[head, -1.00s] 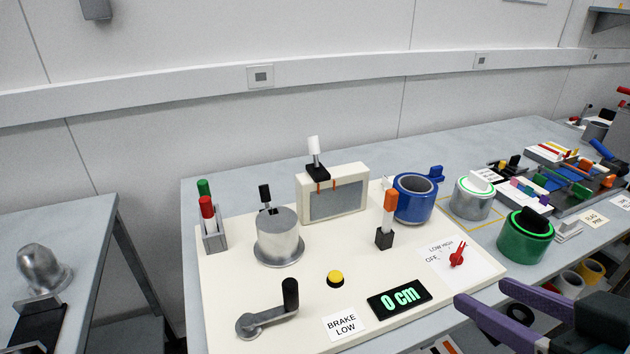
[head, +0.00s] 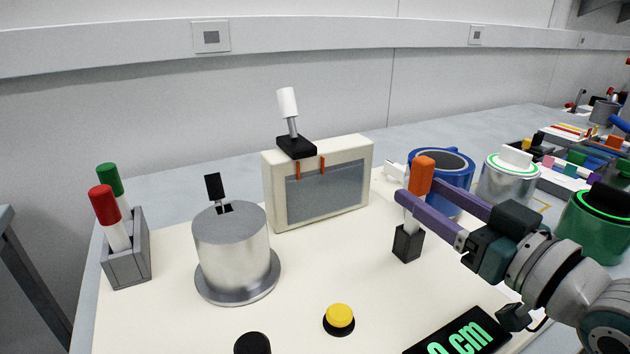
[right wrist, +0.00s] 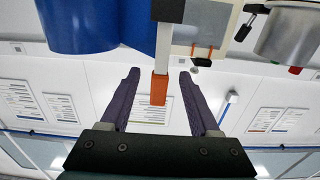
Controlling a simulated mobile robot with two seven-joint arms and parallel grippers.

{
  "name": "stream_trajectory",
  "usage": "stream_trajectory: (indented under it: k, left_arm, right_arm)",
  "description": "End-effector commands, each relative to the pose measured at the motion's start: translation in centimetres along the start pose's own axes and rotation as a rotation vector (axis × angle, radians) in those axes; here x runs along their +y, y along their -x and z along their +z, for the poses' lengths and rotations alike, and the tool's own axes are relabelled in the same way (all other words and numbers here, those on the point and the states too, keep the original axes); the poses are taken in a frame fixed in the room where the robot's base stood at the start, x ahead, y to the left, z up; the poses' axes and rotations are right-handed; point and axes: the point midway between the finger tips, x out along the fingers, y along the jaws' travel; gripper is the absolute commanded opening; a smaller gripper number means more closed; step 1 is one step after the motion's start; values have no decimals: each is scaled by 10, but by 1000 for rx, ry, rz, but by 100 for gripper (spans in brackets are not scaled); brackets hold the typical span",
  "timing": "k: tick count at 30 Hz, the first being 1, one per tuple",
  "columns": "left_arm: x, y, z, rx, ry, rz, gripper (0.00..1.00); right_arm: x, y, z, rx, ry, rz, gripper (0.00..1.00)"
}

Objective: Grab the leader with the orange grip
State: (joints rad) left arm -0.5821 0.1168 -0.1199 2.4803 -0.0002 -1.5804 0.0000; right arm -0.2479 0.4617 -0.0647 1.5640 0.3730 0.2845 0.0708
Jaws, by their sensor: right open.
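The leader with the orange grip stands upright on the cream board, with its orange grip (head: 422,175) on top, a white shaft (head: 411,222) and a black base (head: 408,244). My right gripper (head: 416,193) is open, its purple fingers reaching in from the right on either side of the leader near the lower end of the grip. In the right wrist view the orange grip (right wrist: 159,86) lies between the spread fingers of my right gripper (right wrist: 159,76), with a gap on each side. My left gripper is not in view.
A blue ring-shaped container (head: 455,166) stands close behind my right fingers. The cream box (head: 350,150) with a white-tipped lever and the metal cylinder (head: 232,245) are to the left. A yellow button (head: 339,316) and the display (head: 465,335) lie in front.

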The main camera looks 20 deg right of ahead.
Motion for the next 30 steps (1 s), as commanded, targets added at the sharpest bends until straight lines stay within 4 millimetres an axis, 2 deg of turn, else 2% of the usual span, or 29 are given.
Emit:
stream_trajectory:
  k: [7,12,20,30]
  left_arm:
    - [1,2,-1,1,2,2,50]
    - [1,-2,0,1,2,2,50]
    - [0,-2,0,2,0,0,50]
    - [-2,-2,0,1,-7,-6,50]
  right_arm:
    - [0,-32,-9,2,0,0,62]
    - [0,-50,-7,0,-1,0,62]
    - [-1,-54,-7,-2,-1,0,62]
    - [0,-53,-7,-2,0,0,26]
